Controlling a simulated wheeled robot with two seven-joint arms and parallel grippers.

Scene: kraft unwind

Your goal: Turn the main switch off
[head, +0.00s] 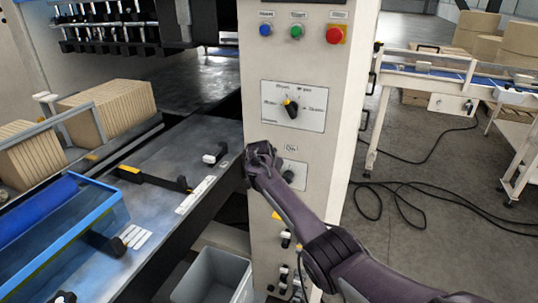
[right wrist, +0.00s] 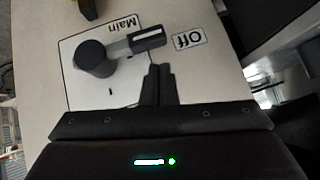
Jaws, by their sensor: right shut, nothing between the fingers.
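The main switch is a dark grey rotary knob (right wrist: 92,58) with a bar handle (right wrist: 148,39) on a white plate (right wrist: 75,88) marked "Main". In the head view the knob (head: 288,177) is partly hidden by my right arm, on the lower front of the machine column. My right gripper (right wrist: 161,70) is shut and empty, its fingertips close beside the handle; contact cannot be told. In the head view the right gripper (head: 262,152) is at the column's left edge. My left gripper is not in view.
Above the switch is a selector dial (head: 291,108), with blue, green (head: 296,32) and red (head: 335,35) buttons higher up. A metal machine bed (head: 175,165) lies to the left, with a grey bin (head: 213,277) below. Cables lie on the floor at right.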

